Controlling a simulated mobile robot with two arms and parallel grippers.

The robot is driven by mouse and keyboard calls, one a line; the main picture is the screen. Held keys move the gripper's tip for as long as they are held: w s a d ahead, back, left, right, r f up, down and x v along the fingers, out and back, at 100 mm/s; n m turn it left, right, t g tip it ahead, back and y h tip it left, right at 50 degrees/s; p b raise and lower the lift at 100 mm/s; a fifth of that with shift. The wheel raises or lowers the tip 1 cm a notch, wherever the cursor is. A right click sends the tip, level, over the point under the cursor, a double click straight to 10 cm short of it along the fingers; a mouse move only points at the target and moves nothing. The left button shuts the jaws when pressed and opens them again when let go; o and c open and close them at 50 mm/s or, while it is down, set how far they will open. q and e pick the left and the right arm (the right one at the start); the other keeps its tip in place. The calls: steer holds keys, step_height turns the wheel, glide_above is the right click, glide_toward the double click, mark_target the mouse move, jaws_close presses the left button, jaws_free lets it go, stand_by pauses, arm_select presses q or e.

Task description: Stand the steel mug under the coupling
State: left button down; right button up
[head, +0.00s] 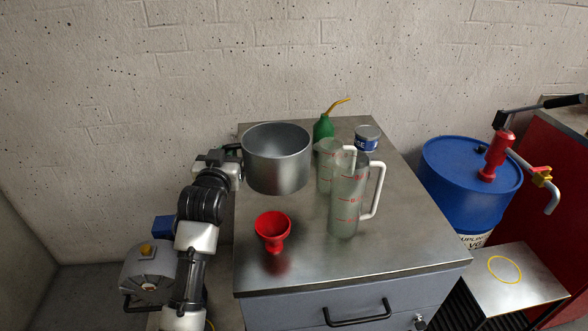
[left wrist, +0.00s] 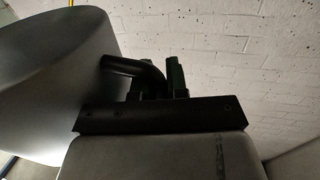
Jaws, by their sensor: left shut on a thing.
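The steel mug (head: 277,165) is a wide grey cylinder with an open top, over the back left of the metal-topped cabinet. It looks upright and appears to be held above the top. My left gripper (head: 232,158) is at its left side, shut on its black handle. The left wrist view shows the mug wall (left wrist: 50,70) and the dark handle (left wrist: 135,70) between the fingers (left wrist: 155,82). An orange-yellow fitting (head: 542,175) sits on the drum pump's spout; I cannot tell if it is the coupling. My right gripper is not in view.
On the cabinet top (head: 300,270) stand a red funnel (head: 273,231), two clear jugs (head: 345,205), a green oil can (head: 324,127) and a small tin (head: 367,137). At right are a blue drum (head: 460,175) and a low plate with a yellow ring (head: 505,269).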

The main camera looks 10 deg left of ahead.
arm_select(q)
steer(key=f, duration=0.1)
steer(key=s+f, duration=0.1)
steer(key=f, duration=0.1)
steer(key=shift+f, duration=0.15)
step_height(320, 180, down, 6)
steer(key=shift+f, duration=0.2)
steer(key=c, duration=1.1)
jaws_free()
steer(key=shift+w+f, duration=0.1)
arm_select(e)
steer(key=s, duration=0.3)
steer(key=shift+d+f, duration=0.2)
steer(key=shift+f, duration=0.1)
